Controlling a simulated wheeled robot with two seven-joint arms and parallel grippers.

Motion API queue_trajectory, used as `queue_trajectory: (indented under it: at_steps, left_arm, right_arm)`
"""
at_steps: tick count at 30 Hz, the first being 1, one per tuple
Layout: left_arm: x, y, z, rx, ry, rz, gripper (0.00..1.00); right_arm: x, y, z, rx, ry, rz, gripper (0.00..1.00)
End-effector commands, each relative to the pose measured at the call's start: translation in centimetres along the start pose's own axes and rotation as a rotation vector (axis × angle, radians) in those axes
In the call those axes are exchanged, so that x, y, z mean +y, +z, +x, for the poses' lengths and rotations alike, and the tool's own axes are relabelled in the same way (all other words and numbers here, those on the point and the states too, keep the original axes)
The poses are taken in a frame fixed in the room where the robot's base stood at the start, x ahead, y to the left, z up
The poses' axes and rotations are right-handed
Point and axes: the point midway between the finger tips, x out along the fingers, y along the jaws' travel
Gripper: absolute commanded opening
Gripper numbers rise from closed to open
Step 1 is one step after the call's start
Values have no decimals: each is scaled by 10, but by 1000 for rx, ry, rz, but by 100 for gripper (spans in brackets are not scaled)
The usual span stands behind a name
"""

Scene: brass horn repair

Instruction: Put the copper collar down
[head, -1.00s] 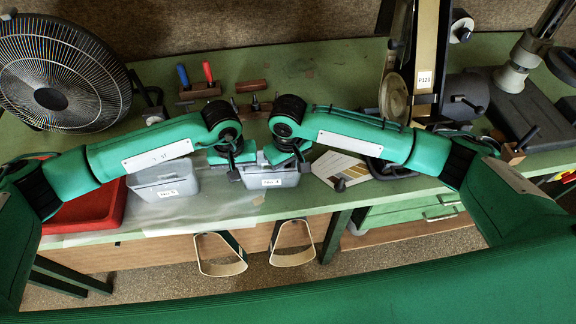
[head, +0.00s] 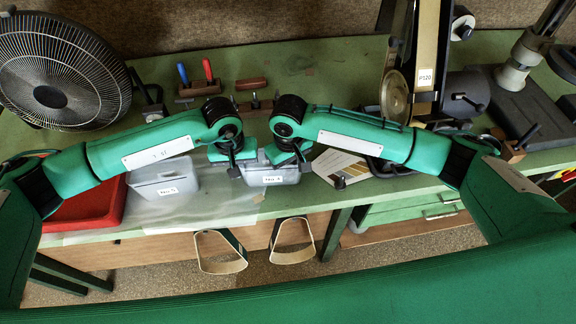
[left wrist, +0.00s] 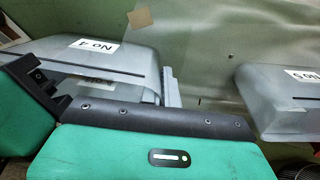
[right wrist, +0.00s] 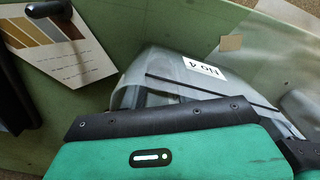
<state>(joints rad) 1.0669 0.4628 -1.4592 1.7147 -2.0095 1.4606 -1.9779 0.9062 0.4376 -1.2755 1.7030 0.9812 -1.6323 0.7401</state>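I cannot make out the copper collar in any view. My left gripper (head: 234,170) and my right gripper (head: 300,163) are close together above the grey box marked No 4 (head: 283,178), at the bench's front edge. Their fingertips are too small or hidden in the head view, so I cannot tell whether either is open or holds anything. In the left wrist view the No 4 box (left wrist: 115,66) lies beyond the gripper housing. It also shows in the right wrist view (right wrist: 160,72), partly covered by the gripper housing.
A second grey box (head: 163,186) and a red tray (head: 92,208) stand to the left. A colour card (head: 341,166) lies right of the No 4 box. A fan (head: 60,75), a tool rack (head: 200,91) and a tall black machine (head: 427,50) stand behind. The green bench (head: 310,65) is clear at the back middle.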

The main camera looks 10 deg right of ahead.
Motion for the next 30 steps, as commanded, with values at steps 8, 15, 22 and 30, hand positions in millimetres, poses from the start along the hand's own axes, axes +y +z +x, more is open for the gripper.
queue_trajectory:
  at_steps: [8, 15, 22, 30]
  left_arm:
    - [-5, -1, 4, -1, -13, -7, 0]
    - [-8, 0, 6, -6, -19, -10, 0]
    - [-4, 0, 3, -3, -11, -6, 0]
    - [-3, 0, 2, -2, -8, -4, 0]
  right_arm:
    - [-2, -2, -66, 12, -6, -9, 40]
    - [0, -2, -112, 12, -4, -5, 40]
    - [-1, -1, -127, 9, -4, -4, 40]
    - [-1, -1, -127, 8, -5, -4, 40]
